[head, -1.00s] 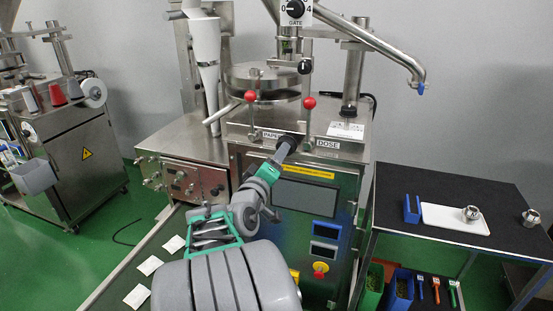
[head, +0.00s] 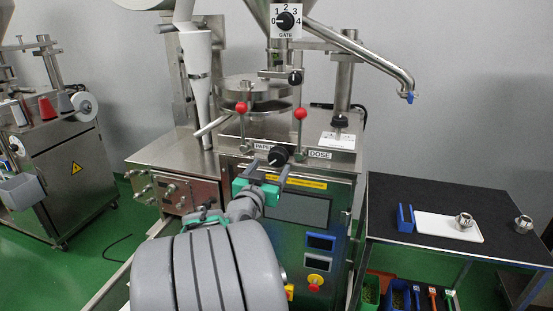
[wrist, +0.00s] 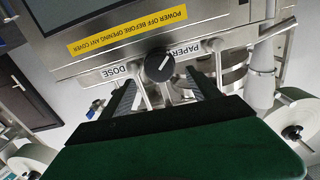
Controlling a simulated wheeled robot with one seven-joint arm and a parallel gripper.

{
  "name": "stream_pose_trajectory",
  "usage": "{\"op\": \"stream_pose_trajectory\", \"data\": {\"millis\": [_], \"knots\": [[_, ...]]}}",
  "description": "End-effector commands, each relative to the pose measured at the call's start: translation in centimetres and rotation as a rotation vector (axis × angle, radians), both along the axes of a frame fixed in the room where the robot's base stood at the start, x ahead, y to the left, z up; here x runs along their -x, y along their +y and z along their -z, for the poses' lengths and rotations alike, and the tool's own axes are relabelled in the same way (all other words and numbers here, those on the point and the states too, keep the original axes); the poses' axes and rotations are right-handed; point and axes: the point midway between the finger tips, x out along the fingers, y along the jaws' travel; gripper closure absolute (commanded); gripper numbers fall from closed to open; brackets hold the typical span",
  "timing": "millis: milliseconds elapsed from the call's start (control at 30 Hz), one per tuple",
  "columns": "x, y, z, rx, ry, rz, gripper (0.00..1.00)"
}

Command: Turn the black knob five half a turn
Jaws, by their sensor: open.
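A round black knob (head: 279,156) sits on the machine's front edge between the PAPER and DOSE labels. In the wrist view the black knob (wrist: 160,67) faces me, with a white pointer line slanting up and right. My gripper (head: 268,168) is open just in front of it, empty. In the wrist view the fingers of my gripper (wrist: 164,88) are spread to either side below the knob, and I cannot tell whether they touch it. Another black knob (head: 286,20), on a GATE dial marked 0 to 4, is higher up on the hopper.
Two red-tipped levers (head: 241,108) stand near the knob on the machine top. A dark table (head: 385,220) with a white tray (head: 430,228) stands at right.

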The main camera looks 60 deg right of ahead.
Motion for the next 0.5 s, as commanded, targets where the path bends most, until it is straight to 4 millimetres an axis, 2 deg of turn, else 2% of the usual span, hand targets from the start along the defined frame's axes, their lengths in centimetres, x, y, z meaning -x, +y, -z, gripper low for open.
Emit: {"op": "stream_pose_trajectory", "data": {"millis": [200, 300, 500], "knots": [[-0.5, -4.3, -0.1, -0.003, 0.003, 0.004, 0.29], [-0.8, -5.7, -0.1, -0.002, 0.003, 0.002, 0.29], [-1.0, -6.4, 0.0, -0.001, 0.003, 0.0, 0.29]]}}
